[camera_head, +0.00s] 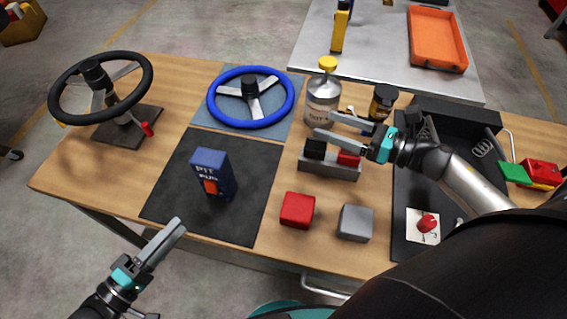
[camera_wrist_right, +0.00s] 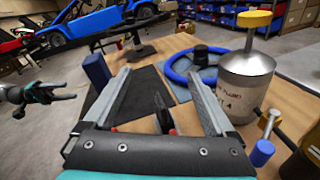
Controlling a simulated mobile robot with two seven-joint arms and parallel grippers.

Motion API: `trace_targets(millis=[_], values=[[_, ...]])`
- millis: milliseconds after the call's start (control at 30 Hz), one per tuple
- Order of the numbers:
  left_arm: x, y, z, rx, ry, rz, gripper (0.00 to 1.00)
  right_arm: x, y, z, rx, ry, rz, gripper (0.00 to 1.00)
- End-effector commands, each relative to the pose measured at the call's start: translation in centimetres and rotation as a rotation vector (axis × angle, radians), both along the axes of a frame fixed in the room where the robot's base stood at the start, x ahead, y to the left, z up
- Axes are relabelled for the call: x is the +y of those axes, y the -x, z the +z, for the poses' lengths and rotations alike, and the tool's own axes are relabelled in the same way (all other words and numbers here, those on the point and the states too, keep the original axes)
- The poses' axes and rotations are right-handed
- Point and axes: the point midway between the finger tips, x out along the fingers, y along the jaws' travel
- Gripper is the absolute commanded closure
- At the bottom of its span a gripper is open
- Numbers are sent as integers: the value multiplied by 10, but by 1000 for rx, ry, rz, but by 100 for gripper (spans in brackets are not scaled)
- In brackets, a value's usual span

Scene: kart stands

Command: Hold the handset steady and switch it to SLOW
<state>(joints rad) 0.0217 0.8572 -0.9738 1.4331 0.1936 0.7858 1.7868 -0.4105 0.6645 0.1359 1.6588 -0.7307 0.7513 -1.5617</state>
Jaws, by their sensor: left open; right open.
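The handset (camera_head: 222,180) is a dark blue box with "PIT" lettering and an orange-red switch low on its front. It stands upright on a black mat (camera_head: 172,200) on the wooden table; the switch's setting is too small to read. It appears in the right wrist view (camera_wrist_right: 97,70), partly behind a finger. My left gripper (camera_head: 168,238) is open and empty, off the table's front edge, left of and nearer than the handset. My right gripper (camera_head: 325,136) is open and empty above the black-and-red block holder, right of the handset. It also shows in the wrist view (camera_wrist_right: 160,90).
A blue steering wheel (camera_head: 212,100) lies behind the handset; a black wheel on a stand (camera_head: 135,125) is at left. A silver bottle (camera_head: 322,100) stands behind my right gripper. Red (camera_head: 297,210) and grey (camera_head: 356,222) blocks sit at front. A black tray (camera_head: 405,200) is at right.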

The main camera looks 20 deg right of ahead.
Motion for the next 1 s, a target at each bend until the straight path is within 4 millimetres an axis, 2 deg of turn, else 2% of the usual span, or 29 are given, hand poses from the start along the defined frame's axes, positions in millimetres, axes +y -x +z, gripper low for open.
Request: trace_targets(millis=[33,100,200,300,433,667,867,1000], values=[[0,0,0,0,0,0,50,27,10,-6,-37,20,51,10],[0,0,0,0,0,0,50,59,23,-11,-92,57,114,10],[0,0,0,0,0,0,50,95,38,-14,-168,94,184,10],[0,0,0,0,0,0,50,120,49,-14,-227,120,231,10],[0,0,0,0,0,0,50,136,56,-13,-269,136,261,10],[0,0,0,0,0,0,50,142,54,-13,-277,140,266,10],[0,0,0,0,0,0,50,164,37,-12,-279,137,266,10],[0,0,0,0,0,0,50,187,20,-12,-278,138,264,10]])
